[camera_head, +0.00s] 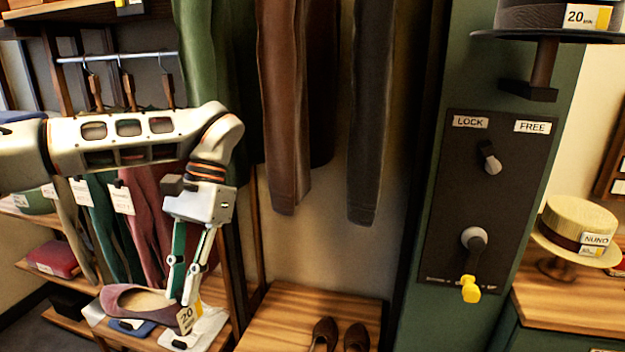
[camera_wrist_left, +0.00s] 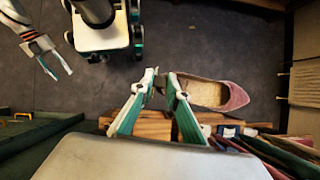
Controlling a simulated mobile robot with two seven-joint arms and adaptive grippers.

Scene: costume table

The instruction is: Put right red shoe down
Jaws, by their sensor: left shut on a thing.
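A dusty-red flat shoe with a tan inside (camera_head: 140,301) is held by my left gripper (camera_head: 186,300) at its right end, where a tag reading 20 hangs. In the left wrist view the shoe (camera_wrist_left: 228,97) extends to the right from the closed fingertips (camera_wrist_left: 158,80). It appears above the shelf edge; whether it touches anything below is unclear. My right gripper (camera_wrist_left: 58,70) shows at the upper left of the left wrist view, empty, with its fingers apart over the floor.
A pair of dark brown shoes (camera_head: 325,334) stands on a wooden bench (camera_head: 275,318) with bare wood to their left. Trousers (camera_head: 290,120) hang above. A LOCK/FREE lever panel (camera_head: 455,220) and a straw hat (camera_head: 578,222) are right. Folded items (camera_head: 55,257) fill left shelves.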

